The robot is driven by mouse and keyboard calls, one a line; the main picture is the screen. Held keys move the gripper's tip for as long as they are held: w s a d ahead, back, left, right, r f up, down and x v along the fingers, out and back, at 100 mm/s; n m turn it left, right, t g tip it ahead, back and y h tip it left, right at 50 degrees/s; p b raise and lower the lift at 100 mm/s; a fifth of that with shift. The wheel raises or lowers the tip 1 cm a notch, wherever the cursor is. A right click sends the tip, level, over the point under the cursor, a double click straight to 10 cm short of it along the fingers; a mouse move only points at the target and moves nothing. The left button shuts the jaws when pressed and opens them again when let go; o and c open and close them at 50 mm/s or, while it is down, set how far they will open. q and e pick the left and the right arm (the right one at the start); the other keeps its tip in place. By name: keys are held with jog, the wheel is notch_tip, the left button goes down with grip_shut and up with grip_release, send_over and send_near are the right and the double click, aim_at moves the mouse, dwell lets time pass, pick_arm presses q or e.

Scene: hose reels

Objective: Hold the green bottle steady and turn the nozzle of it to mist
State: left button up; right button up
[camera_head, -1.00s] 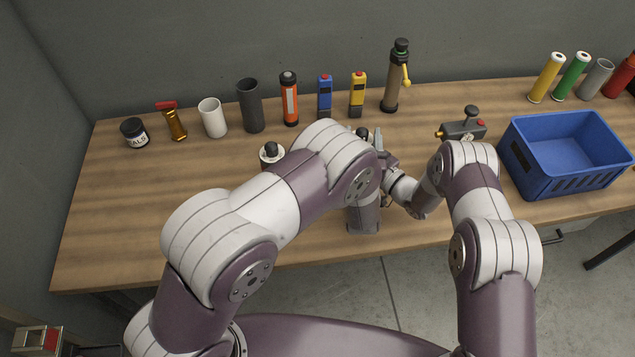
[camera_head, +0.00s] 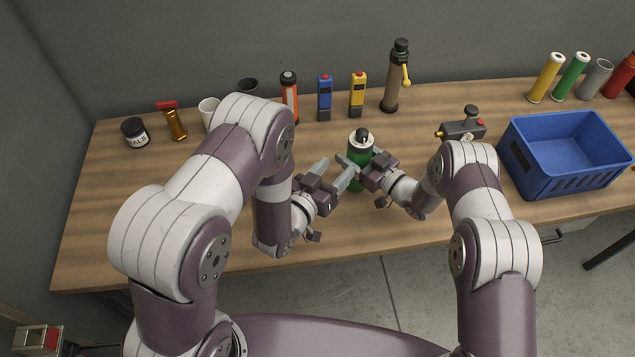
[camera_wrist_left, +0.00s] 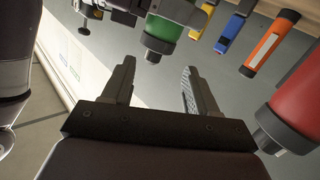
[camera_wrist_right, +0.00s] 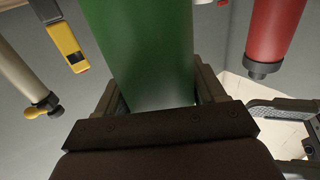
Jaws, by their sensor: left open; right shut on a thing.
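The green bottle (camera_head: 357,183) stands upright on the table in the head view, with a white collar and a dark nozzle (camera_head: 362,135) on top. My right gripper (camera_head: 362,170) is shut around its body from the right; the green body fills the jaws in the right wrist view (camera_wrist_right: 145,50). My left gripper (camera_head: 334,173) is open and empty, just left of the bottle. In the left wrist view the bottle (camera_wrist_left: 163,28) is beyond the open fingers, its nozzle (camera_wrist_left: 152,56) clear of them. The nozzle's setting marks are too small to read.
A red bottle (camera_wrist_left: 300,100) is close beside my left gripper, hidden behind my left arm in the head view. A blue crate (camera_head: 560,185) stands at the right, a grey valve box (camera_head: 462,129) near it. Tubes and tools line the back, including a tall pump (camera_head: 396,80).

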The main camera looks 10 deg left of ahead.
pick_arm(q)
jog(key=w+a+f+n+g+y, duration=0.1)
jog(key=f+n+g, duration=0.1)
jog(key=f+n, duration=0.1)
jog(key=w+a+f+n+g+y, duration=0.1)
jog(key=f+n+g+y, duration=0.1)
jog(key=f+n, duration=0.1)
jog(key=a+f+n+g+y, duration=0.1)
jog(key=f+n+g, duration=0.1)
jog(key=n, duration=0.3)
jog(key=shift+w+a+f+y, duration=0.2)
jog(key=shift+w+f+y, duration=0.2)
jog(key=shift+f, duration=0.15)
jog(key=n, duration=0.1)
jog(key=n+g, duration=0.2)
jog(key=shift+w+a+f+y, duration=0.15)
jog(key=shift+a+y, duration=0.1)
jog(key=shift+y, duration=0.15)
pick_arm(e)
jog(key=o, duration=1.3)
jog(key=shift+o, duration=0.2)
jog(key=shift+d, duration=0.1)
